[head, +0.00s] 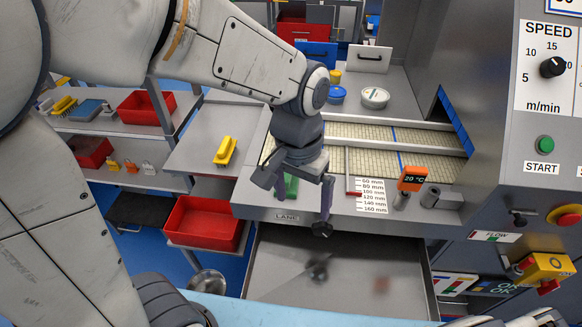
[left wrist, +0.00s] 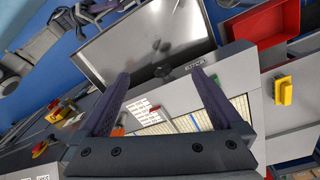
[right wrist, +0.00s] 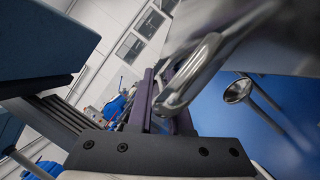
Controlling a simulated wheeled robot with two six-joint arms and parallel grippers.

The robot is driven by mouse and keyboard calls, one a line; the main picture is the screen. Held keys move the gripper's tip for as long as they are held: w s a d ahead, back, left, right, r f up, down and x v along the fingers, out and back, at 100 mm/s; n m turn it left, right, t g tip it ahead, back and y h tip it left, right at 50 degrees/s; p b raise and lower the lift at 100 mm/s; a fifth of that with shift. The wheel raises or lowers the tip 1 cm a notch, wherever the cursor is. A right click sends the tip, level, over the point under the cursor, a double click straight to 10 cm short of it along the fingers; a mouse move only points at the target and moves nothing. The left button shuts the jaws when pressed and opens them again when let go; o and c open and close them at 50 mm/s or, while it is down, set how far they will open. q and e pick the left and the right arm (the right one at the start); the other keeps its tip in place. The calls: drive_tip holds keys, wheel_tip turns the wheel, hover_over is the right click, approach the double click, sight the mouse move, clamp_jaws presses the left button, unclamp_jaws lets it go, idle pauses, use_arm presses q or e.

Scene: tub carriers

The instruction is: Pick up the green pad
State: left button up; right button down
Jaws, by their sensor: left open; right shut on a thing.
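The green pad (head: 291,187) lies on the grey bench of the lane machine, partly hidden behind my left gripper in the head view. A small green patch (left wrist: 215,78) shows beside a fingertip in the left wrist view. My left gripper (head: 299,207) is open and empty, pointing down over the front edge of the bench near the pad; its spread fingers (left wrist: 162,76) also show in the left wrist view. My right gripper (right wrist: 166,95) is shut on a shiny curved metal handle (right wrist: 192,72); what the handle belongs to is unclear. It is not clearly visible in the head view.
An open grey drawer (head: 390,300) extends below the bench.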

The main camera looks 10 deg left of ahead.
use_arm(q)
drive_tip(key=w+a+f+n, duration=0.1)
drive_tip(key=w+n, duration=0.1)
drive_tip(key=w, duration=0.7)
drive_tip(key=n, duration=0.2)
hover_over(287, 176)
wheel_tip(287, 176, down, 4)
drive_tip(key=shift+n+y, duration=0.3)
drive_tip(key=f, duration=0.6)
drive_tip(key=shift+w+a+f, duration=0.15)
drive_tip(key=shift+w, duration=0.2)
drive_tip(key=shift+w+f, duration=0.15)
drive_tip(key=shift+f, duration=2.75)
drive_tip(key=c, duration=1.4)
wheel_tip(287, 176, up, 10)
drive_tip(key=shift+r, duration=0.1)
